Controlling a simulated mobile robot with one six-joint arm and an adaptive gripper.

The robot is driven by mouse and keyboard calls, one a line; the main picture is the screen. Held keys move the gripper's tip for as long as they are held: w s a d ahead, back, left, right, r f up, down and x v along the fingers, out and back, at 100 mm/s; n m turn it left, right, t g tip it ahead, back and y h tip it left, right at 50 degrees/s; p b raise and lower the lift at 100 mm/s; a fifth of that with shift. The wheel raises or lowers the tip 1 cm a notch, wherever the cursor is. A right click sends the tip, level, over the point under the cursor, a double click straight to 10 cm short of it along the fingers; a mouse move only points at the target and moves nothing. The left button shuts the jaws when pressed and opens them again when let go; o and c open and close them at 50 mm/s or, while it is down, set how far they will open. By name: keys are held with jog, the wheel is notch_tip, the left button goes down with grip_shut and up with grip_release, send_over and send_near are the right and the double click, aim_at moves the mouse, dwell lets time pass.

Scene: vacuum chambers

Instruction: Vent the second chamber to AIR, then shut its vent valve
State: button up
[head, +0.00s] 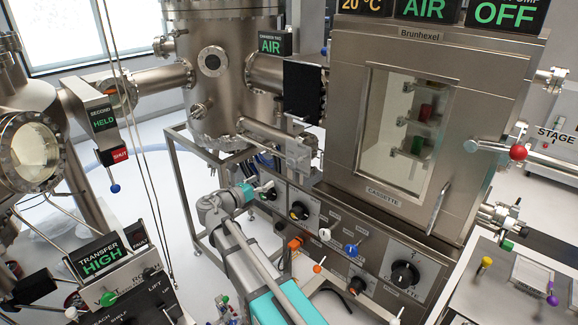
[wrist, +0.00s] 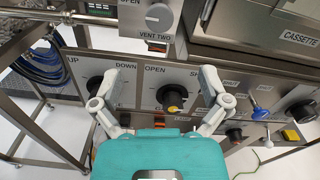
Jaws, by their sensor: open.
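In the wrist view the VENT TWO knob (wrist: 158,17) is a round grey knob on a panel at the top, with OPEN printed to its left; its SHUT side is not visible. My gripper (wrist: 160,102) is open and empty, apart from that knob. Its fingers frame a black knob with a yellow pointer (wrist: 172,97) on the lower panel; contact cannot be told. In the head view my gripper (head: 262,188) is by the steel chamber frame. The steel cylindrical chamber (head: 215,90) stands behind, with a display (head: 271,45) reading AIR; its small heading is hard to read.
A SECOND display (head: 103,117) reads HELD, with a red SHUT tag below. The TRANSFER display (head: 100,257) reads HIGH. The cassette chamber (head: 420,100) stands right, its panel carrying knobs and coloured levers. Blue cables (wrist: 38,65) hang left in the wrist view.

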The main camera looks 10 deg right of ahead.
aim_at(291, 165)
jog(key=x, duration=1.3)
jog(key=shift+w+d, duration=0.1)
jog(key=shift+d, duration=0.05)
